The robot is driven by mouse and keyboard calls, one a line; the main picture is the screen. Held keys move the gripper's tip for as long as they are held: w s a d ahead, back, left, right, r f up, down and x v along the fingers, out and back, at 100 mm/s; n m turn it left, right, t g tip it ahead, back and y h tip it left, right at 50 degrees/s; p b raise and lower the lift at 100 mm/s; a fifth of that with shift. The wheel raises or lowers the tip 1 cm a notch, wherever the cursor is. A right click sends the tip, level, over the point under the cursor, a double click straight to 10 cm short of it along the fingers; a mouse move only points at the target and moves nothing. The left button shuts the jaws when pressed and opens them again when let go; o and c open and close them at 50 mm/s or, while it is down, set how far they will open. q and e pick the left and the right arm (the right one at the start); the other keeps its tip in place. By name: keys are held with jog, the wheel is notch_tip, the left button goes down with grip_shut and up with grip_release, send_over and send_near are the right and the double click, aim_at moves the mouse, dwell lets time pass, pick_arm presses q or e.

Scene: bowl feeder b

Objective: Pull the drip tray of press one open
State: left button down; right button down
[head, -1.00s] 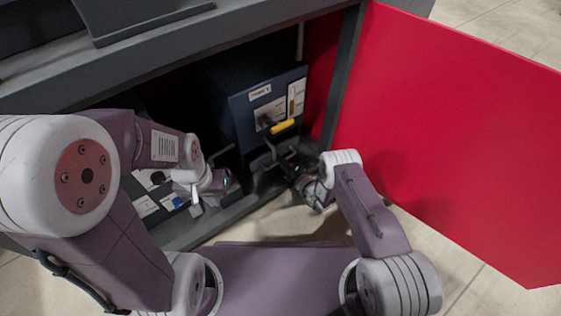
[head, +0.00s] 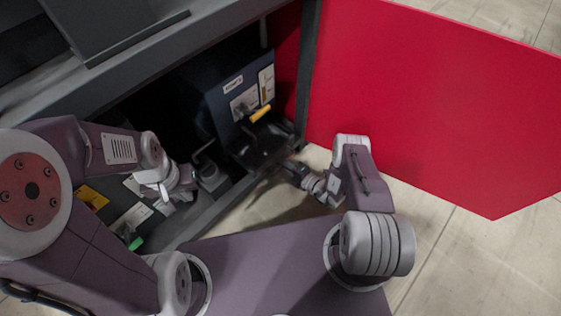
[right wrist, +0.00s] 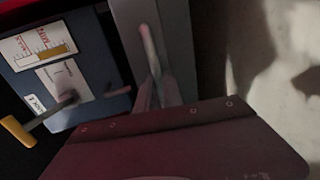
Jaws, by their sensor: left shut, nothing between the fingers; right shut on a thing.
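Press one appears to be the dark blue box (head: 232,92) in the open cabinet, with labels and a yellow-tipped lever (head: 260,114); it shows tilted in the right wrist view (right wrist: 60,60). The dark drip tray (head: 262,150) sticks out from under its front, towards my right arm. My right gripper (head: 287,164) is at the tray's front and shut on it, apparently by its handle; the exact contact is too dark to see. My left gripper (head: 188,187) is shut and empty, left of the tray, over the cabinet's front edge.
A red door (head: 430,100) stands open on the right. The grey cabinet frame (head: 220,205) runs below the opening. A bent grey bar (head: 203,149) stands between the left gripper and the press. Bare floor (head: 440,225) lies right of my right arm.

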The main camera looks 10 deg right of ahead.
jog(key=c, duration=1.5)
grip_release()
jog(key=p+v, duration=0.3)
jog(key=v, duration=0.6)
